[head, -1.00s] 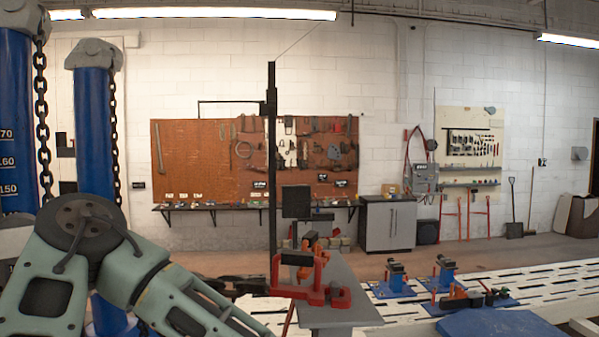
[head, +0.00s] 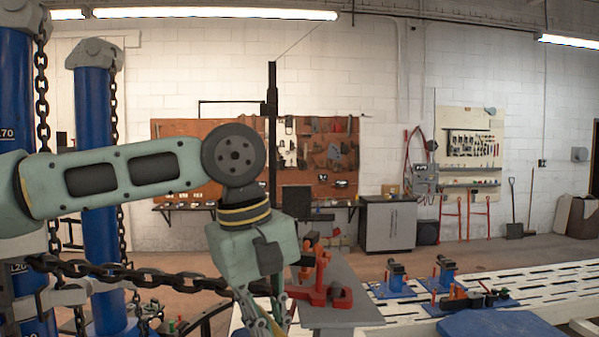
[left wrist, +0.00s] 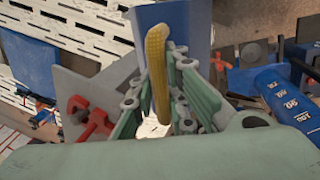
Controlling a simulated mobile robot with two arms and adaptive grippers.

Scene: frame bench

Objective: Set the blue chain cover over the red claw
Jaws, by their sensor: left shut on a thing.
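My left gripper (head: 262,322) points down in the head view, left of the red claw, its fingertips cut off by the bottom edge. In the left wrist view its green fingers (left wrist: 158,115) are closed, with a yellow strip between them. A blue folded piece, apparently the blue chain cover (left wrist: 190,32), shows at the fingers; the exact contact is hidden. The red claw (head: 320,284) stands on a grey plate (head: 340,312), and also shows in the left wrist view (left wrist: 93,118). My right gripper is not in view.
A dark chain (head: 125,272) runs from the left towards my left gripper. Blue posts (head: 96,150) with hanging chains stand at left. A white slotted bench (head: 540,280) with several blue-based fixtures (head: 392,286) lies to the right. A blue panel (head: 500,324) is at front right.

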